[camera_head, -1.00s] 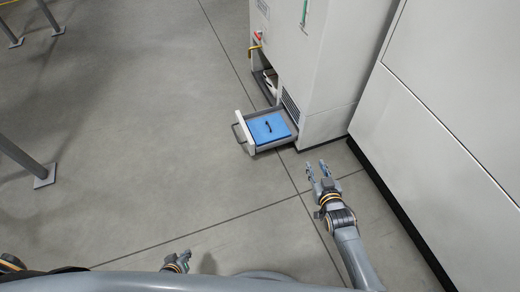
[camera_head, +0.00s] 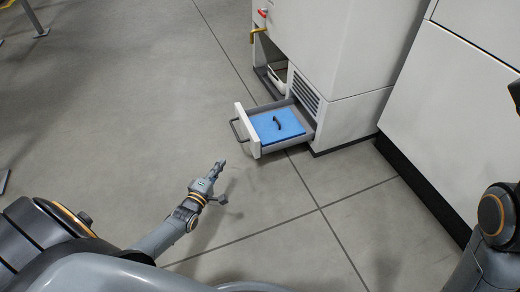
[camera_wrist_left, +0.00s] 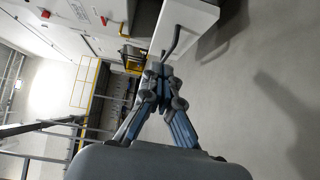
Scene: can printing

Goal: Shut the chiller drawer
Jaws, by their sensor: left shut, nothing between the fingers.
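The chiller drawer (camera_head: 248,131) stands pulled out low on the white machine in the head view. It has a white front, a dark bar handle (camera_head: 235,130) and a blue insert (camera_head: 276,125) with a black grip inside. My left gripper (camera_head: 220,166) is shut and empty, in front of the drawer and apart from it, toward my body. In the left wrist view the shut fingertips (camera_wrist_left: 158,72) point toward the white drawer front (camera_wrist_left: 190,24) and its handle (camera_wrist_left: 174,42). My right arm shows at the right edge of the head view; its gripper is out of view.
The white machine (camera_head: 330,50) has an open recess (camera_head: 270,72) beside the drawer and a yellow part (camera_head: 257,32) above. A large white cabinet (camera_head: 455,100) stands to the right. The grey floor (camera_head: 130,120) left of the drawer is clear.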

